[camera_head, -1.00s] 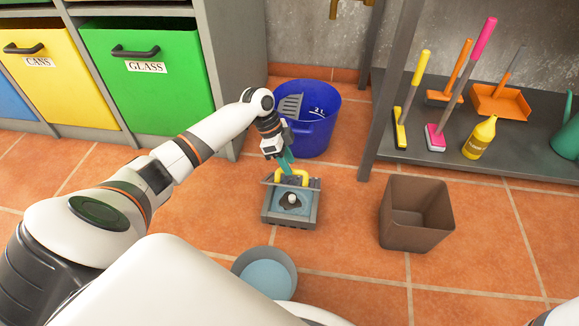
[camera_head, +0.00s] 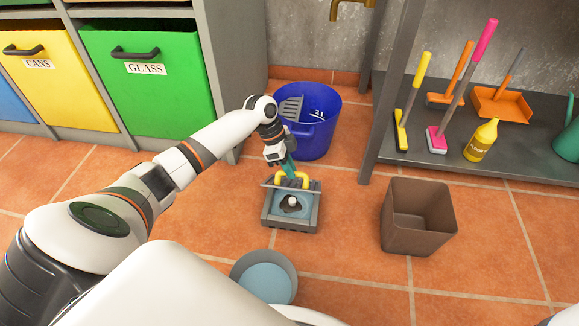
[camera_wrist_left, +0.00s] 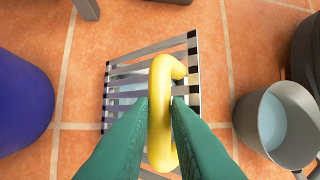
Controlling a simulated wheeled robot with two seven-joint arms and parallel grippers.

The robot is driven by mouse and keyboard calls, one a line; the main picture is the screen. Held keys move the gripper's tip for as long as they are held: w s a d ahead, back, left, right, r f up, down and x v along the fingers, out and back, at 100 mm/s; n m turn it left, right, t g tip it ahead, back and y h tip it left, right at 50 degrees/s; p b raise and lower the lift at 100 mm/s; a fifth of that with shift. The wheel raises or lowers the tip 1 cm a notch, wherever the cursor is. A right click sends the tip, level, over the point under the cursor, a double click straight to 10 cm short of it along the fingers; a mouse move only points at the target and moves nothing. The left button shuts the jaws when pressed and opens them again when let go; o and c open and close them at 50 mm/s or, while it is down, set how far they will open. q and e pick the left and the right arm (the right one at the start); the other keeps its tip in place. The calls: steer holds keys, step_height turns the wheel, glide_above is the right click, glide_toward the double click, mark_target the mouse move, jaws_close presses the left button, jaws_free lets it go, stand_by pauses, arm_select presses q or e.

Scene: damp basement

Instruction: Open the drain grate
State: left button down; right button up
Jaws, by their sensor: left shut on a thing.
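The drain (camera_head: 290,222) is a grey square box on the tiled floor, with bluish water and a small white and dark thing inside. Its barred grate (camera_head: 312,184) is tilted up along the far side, so the inside shows from above. The grate's yellow handle (camera_head: 292,176) is between the green fingers of my left gripper (camera_head: 290,170), which is shut on it. In the left wrist view the yellow handle (camera_wrist_left: 160,105) crosses between the fingertips, with the grate bars (camera_wrist_left: 128,70) behind. My right gripper is not in view.
A blue bucket (camera_head: 318,135) stands just behind the drain. A grey bowl of water (camera_head: 285,262) is in front and a brown bin (camera_head: 415,235) to the right. A shelf (camera_head: 385,172) with brushes and a yellow bottle (camera_head: 481,140) is at the back right.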

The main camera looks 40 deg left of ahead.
arm_select(q)
steer(key=shift+w+a+r+p, duration=0.25)
steer(key=shift+w+r+p, duration=0.25)
steer(key=shift+w+p, duration=0.1)
steer(key=w+a+g+b, duration=0.1)
steer(key=w+a+b, duration=0.2)
steer(key=w+b, duration=0.2)
steer(key=shift+w+a+r+h, duration=0.35)
steer(key=shift+w+r, duration=0.1)
steer(key=shift+w, duration=0.95)
steer(key=shift+b, duration=0.3)
steer(key=c, duration=1.4)
jaws_free()
steer(key=shift+f, duration=0.1)
steer(key=shift+o, duration=0.2)
